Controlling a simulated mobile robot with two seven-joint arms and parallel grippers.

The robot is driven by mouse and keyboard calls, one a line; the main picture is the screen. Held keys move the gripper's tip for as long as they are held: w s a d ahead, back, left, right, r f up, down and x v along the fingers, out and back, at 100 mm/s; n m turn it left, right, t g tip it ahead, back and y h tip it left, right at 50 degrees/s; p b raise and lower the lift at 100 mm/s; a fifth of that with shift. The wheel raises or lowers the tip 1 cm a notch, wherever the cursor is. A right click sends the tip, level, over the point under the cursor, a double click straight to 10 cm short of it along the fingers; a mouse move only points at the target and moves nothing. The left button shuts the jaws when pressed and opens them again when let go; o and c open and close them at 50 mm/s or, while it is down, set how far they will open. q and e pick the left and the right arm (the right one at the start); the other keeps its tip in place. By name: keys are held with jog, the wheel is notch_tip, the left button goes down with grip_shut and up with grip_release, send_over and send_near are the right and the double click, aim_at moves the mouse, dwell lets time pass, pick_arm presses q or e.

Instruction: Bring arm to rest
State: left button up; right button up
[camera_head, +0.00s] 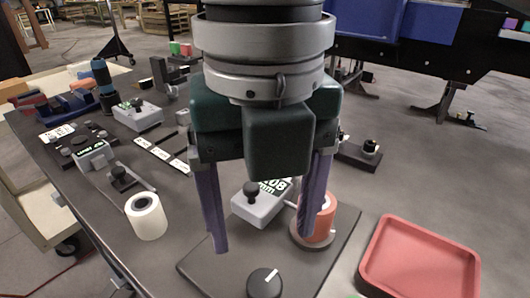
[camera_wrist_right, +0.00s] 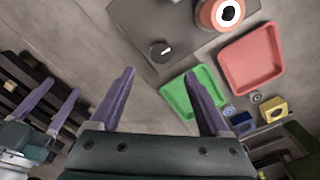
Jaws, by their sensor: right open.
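My right gripper (camera_head: 263,244) hangs fingers-down in the middle of the head view, over the dark bench. Its two purple fingers are wide apart with nothing between them. In the right wrist view its fingertips (camera_wrist_right: 159,74) are also apart and empty. My left gripper (camera_wrist_right: 63,86) shows at the left of the right wrist view. Its purple fingers are apart, and I see nothing held. It is not in the head view.
Behind the right fingers are a grey display box (camera_head: 262,207) and an orange roll (camera_head: 318,222). A black knob (camera_head: 264,283) sits in front. A white roll (camera_head: 146,216) stands left, a red tray (camera_head: 420,262) right. A green tray (camera_wrist_right: 193,95) shows in the wrist view.

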jog(key=shift+r, duration=0.1)
jog(key=s+a+f+m+y+p, duration=0.1)
jog(key=s+a+m+y, duration=0.35)
jog(key=m, duration=0.25)
jog(key=s+d+f+m+t+h+p, duration=0.15)
jog(key=s+d+m, duration=0.35)
jog(key=d+m, duration=0.85)
jog(key=s+d+f+m+t+h+p, duration=0.1)
jog(key=s+d+m+t+h+p, duration=0.2)
jog(key=d+m, duration=1)
jog(key=a+r+m+p, duration=0.1)
jog(key=r+p, duration=1.6)
jog(key=r, duration=0.1)
jog(key=a+r+m+p, duration=0.2)
jog(key=r+p, duration=1.6)
jog(key=shift+s+a+g, duration=0.25)
jog(key=shift+s+g, duration=0.15)
jog(key=shift+g, duration=0.05)
